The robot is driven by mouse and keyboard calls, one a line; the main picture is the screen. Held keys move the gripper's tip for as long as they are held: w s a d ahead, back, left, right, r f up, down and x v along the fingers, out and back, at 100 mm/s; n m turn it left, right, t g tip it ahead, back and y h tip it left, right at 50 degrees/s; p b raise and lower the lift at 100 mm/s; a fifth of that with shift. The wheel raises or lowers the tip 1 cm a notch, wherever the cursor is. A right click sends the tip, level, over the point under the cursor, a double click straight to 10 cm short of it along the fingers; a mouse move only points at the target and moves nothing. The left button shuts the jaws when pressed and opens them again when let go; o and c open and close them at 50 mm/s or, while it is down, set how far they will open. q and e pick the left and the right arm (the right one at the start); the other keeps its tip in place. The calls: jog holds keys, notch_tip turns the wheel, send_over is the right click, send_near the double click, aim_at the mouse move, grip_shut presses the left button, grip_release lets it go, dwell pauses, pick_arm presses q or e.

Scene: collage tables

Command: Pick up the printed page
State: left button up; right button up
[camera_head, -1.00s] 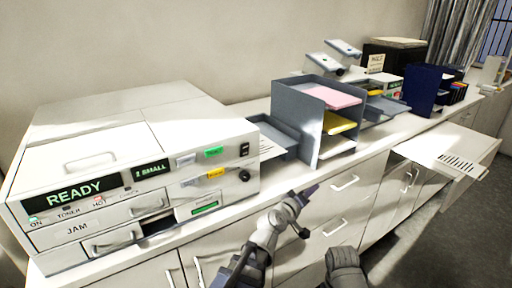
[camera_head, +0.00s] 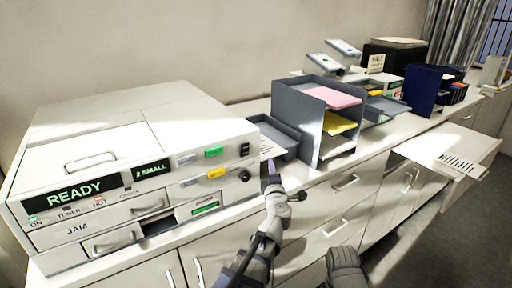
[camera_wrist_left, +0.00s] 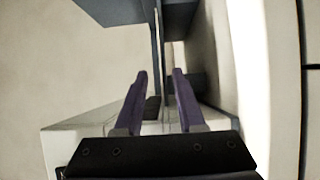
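The printed page (camera_head: 265,146) is a white sheet with dark print in the grey output tray (camera_head: 288,131) at the right side of the printer (camera_head: 130,180). Only part of it shows. My left gripper (camera_head: 271,167) is at the front edge of that tray, close to the page; I cannot tell whether it touches. In the left wrist view its two purple fingers (camera_wrist_left: 160,95) stand apart with nothing seen between them. I cannot make out the page there. My right gripper's fingers are not visible; only a grey part of my right arm shows at the bottom.
A grey letter tray (camera_head: 297,122) with pink (camera_head: 330,96), yellow (camera_head: 339,124) and white sheets stands just right of the output tray. A navy holder (camera_head: 424,90) is farther right. The cabinet front (camera_head: 335,215) drops below the counter edge.

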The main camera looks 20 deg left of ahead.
pick_arm(q)
jog(key=shift+x, duration=2.75)
jog(key=shift+d, duration=0.1)
jog(key=shift+c, duration=0.3)
grip_shut()
